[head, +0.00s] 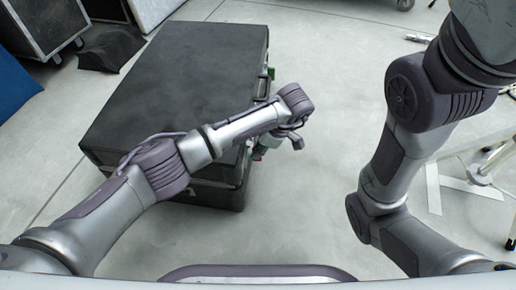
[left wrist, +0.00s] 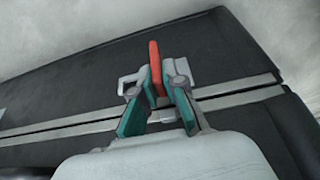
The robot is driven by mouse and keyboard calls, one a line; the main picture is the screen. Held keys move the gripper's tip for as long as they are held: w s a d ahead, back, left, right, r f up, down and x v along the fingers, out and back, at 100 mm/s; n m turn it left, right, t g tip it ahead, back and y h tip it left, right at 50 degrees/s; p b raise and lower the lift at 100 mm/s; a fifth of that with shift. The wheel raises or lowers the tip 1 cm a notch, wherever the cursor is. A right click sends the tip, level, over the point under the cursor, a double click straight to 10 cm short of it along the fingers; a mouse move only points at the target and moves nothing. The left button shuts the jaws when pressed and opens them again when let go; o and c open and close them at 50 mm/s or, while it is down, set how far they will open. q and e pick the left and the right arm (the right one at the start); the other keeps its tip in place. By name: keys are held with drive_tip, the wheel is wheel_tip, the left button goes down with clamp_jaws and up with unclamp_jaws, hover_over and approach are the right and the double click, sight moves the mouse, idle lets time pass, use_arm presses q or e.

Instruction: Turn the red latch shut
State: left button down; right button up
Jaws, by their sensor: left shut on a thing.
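The red latch (left wrist: 155,66) sticks up from a light metal plate on the side of a black case (head: 185,75). The case side with its pale metal strips (left wrist: 240,93) fills much of the left wrist view. My left gripper (left wrist: 159,100) has its green-padded fingers on either side of the latch and is shut on it. In the head view the left gripper (head: 262,150) is at the case's right side, partly hidden by my wrist, and the latch is hard to make out there. My right gripper is out of view; only its arm shows at the right.
A green part (head: 271,73) shows farther along the case's right edge. Another dark case (head: 40,25) on wheels and a dark wedge (head: 111,48) stand at the upper left. A light stand (head: 480,172) is behind my right arm. The grey floor (head: 330,110) between is clear.

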use_arm(q)
drive_tip(key=shift+s+r+t+p, duration=0.1)
drive_tip(key=shift+r+t+p, duration=0.2)
drive_tip(key=shift+p, duration=0.4)
drive_tip(key=shift+s+a+f+n+t+b, duration=0.1)
drive_tip(key=shift+s+f+n+t+b, duration=0.5)
drive_tip(key=shift+t, duration=1.85)
drive_tip(key=shift+s+d+f+n+t+b, duration=0.2)
drive_tip(key=shift+n+t+b, duration=0.7)
drive_tip(key=shift+t, duration=1.5)
drive_tip(key=shift+s+a+f+n+t+b, duration=0.25)
drive_tip(key=shift+f+n+t+b, duration=0.45)
drive_tip(key=shift+t, duration=1.75)
drive_tip(key=shift+r, duration=0.2)
drive_tip(key=c, duration=1.2)
unclamp_jaws()
drive_tip(key=shift+c, duration=0.2)
